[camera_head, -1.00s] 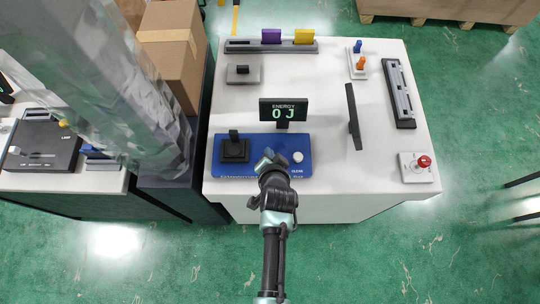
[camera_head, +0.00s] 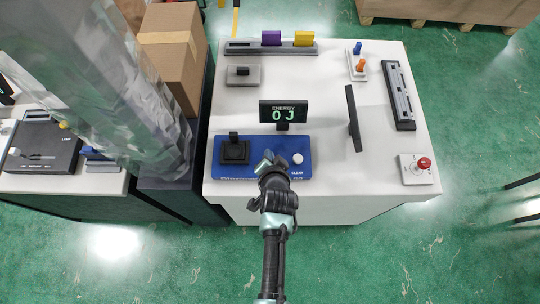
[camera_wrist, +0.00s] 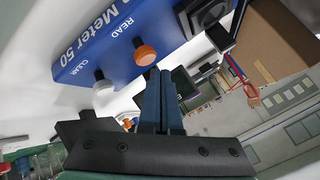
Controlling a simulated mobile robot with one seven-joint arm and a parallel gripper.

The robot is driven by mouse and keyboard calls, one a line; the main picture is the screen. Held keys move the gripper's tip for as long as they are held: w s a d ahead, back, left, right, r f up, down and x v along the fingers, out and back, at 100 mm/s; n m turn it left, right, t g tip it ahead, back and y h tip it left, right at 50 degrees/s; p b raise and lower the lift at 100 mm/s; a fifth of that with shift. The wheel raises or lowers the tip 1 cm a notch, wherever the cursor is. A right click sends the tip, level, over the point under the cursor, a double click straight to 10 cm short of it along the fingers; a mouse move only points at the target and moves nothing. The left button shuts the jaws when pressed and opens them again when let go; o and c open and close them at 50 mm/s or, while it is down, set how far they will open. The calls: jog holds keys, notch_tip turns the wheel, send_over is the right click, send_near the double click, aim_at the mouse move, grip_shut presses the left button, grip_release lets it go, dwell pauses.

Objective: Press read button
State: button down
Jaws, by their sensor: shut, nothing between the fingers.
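The blue meter panel (camera_head: 222,172) lies at the front left of the white table. The white button (camera_head: 297,158) also shows in the head view; the orange one is hidden there by my gripper (camera_head: 267,157). My gripper is shut and empty. Its fingertips (camera_wrist: 158,72) appear just beside the orange button in the wrist view; I cannot tell whether they touch it. The display (camera_head: 284,111) reads ENERGY 0 J.
A black socket block (camera_head: 234,150) sits on the panel's left. A thin dark upright plate (camera_head: 353,118) and a red-knobbed box (camera_head: 418,168) stand to the right. A rack with purple and yellow blocks (camera_head: 271,47) is at the back. The table's middle is mostly clear.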

jog(key=shift+f, duration=0.1)
dwell(0.7)
jog(key=shift+f+b, duration=0.35)
jog(key=shift+f+b, duration=0.5)
jog(key=shift+f, duration=0.1)
dwell(0.9)
jog(key=shift+r+p, duration=0.95)
jog(key=shift+r, duration=0.05)
notch_tip(320, 180, up, 5)
jog(key=p, duration=0.4)
jog(key=shift+r+p, duration=0.1)
jog(key=shift+p, duration=0.3)
dwell(0.3)
